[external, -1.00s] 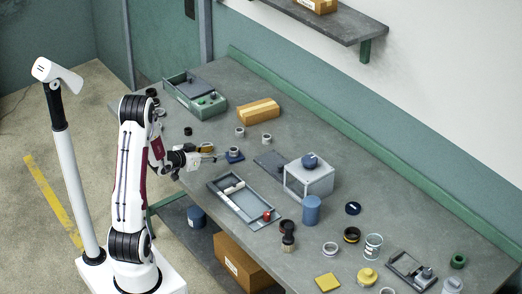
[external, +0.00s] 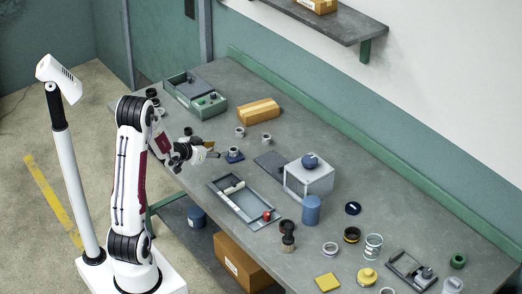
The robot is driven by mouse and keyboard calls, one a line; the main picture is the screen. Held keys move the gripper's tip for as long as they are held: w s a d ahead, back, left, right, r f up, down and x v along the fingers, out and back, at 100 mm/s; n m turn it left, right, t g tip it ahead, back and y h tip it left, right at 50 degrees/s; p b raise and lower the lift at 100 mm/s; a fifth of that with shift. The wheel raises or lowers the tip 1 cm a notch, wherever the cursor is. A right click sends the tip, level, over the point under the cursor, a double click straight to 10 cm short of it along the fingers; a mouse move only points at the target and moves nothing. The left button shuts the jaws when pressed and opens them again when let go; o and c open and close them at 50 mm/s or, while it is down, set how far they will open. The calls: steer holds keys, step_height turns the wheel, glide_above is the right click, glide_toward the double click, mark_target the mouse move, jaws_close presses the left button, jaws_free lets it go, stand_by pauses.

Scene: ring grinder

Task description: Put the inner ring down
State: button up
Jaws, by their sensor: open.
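A small grey ring (external: 234,151) sits on a blue block (external: 236,158) near the table's left-front edge; it looks like the inner ring, though it is too small to be sure. My gripper (external: 215,154) is just left of the block, with its fingers pointing toward it. It is open and looks empty, apart from the ring. The exact gap between fingertips and ring is hard to tell at this size.
Two more grey rings (external: 239,132) (external: 266,139) stand behind the block. A grey tray (external: 262,221) and a light grey box (external: 309,184) stand to the right. The table (external: 330,140) is clear along the back.

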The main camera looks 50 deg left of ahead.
steer(key=s+d+r+g, duration=0.2)
steer(key=s+d+r, duration=0.1)
steer(key=d+r, duration=0.3)
steer(key=s+d+r+g+h, duration=0.1)
steer(key=s+d+r+g, duration=0.1)
steer(key=s+d, duration=0.9)
steer(key=s+d+r+m+g+h, duration=0.1)
steer(key=s+d+r+g+h, duration=0.1)
steer(key=s+d, duration=0.9)
steer(key=s+r, duration=0.1)
steer(key=s, duration=0.2)
steer(key=shift+s+m, duration=0.3)
steer(key=shift+s, duration=0.1)
